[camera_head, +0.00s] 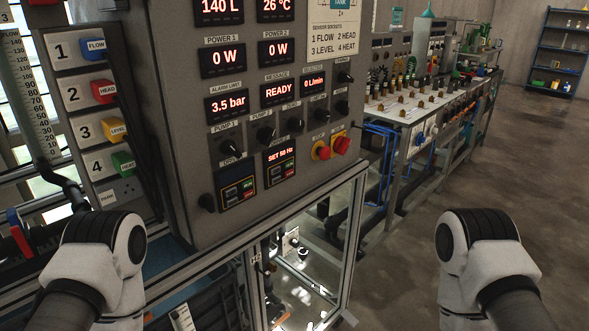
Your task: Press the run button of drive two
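A grey control cabinet (165,75) fills the upper left and middle. Low on its front are two small drive panels side by side. The left drive panel (236,186) sits beside a black knob, and its screen is hard to read. The right drive panel (280,167) has a lit red screen reading "SET 50 Hz" (280,154). Each panel carries small green and red buttons at its right side; their lettering is too small to read surely. White links of my two arms show at the bottom left and bottom right. Neither gripper is in view.
Red and yellow emergency-type knobs (341,146) sit right of the drive panels. Several black knobs (266,134) are above them. A metal frame (355,235) stands below the cabinet. A long workbench (410,105) runs behind at right. The floor (480,175) at right is clear.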

